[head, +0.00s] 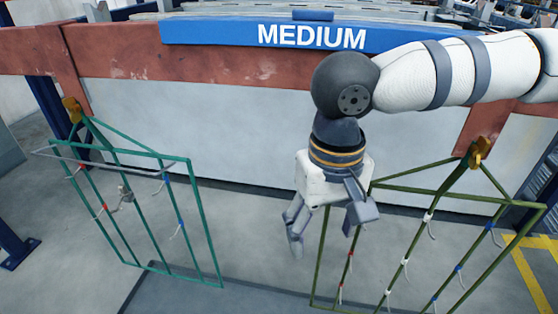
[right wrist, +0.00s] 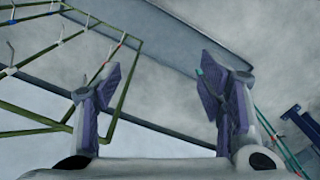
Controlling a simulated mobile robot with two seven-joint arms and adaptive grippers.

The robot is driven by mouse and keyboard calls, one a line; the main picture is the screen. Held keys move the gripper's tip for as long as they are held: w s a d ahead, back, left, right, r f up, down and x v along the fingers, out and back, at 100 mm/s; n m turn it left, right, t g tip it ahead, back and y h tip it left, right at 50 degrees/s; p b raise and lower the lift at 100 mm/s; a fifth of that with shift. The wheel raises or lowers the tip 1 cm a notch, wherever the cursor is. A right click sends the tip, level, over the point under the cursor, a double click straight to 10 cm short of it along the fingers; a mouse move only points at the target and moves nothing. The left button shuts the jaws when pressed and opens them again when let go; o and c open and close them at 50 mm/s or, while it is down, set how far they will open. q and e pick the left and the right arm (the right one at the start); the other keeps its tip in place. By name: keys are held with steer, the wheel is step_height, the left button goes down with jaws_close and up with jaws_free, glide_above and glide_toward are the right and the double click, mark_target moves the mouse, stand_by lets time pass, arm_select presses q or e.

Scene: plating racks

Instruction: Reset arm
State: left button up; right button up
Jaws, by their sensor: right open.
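My right gripper (head: 322,228) hangs fingers down between the two racks, just left of the green rack on the right. In the right wrist view its two fingers (right wrist: 163,95) stand wide apart with nothing between them. My right arm (head: 460,72) comes in from the right across the top of the view. The olive-green right rack (head: 324,262) hangs behind and beside the gripper, and its frame shows at the left of the wrist view. The teal left rack (head: 205,235) hangs clear of the gripper. My left gripper is not in view.
A blue sign reading MEDIUM (head: 225,31) is fixed to a rusty red beam (head: 180,65) behind the arm. The racks carry several small hooks with red, white and blue bands. A small grey part (head: 126,194) hangs on the left rack. Open space lies between the racks.

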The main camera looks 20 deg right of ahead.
steer(key=s+f+t+h, duration=0.1)
steer(key=s+f, duration=0.3)
steer(key=f, duration=0.8)
steer(key=s+f+t, duration=0.1)
steer(key=s+f, duration=0.3)
steer(key=f, duration=0.7)
steer(key=s+d+f+g, duration=0.2)
steer(key=s, duration=0.7)
steer(key=s+d+f+g+y, duration=0.1)
steer(key=s+d+f+g, duration=0.1)
steer(key=s, duration=0.6)
steer(key=shift+s+d+g, duration=0.25)
steer(key=shift+s+g, duration=0.05)
steer(key=shift+s, duration=0.1)
steer(key=shift+w, duration=0.1)
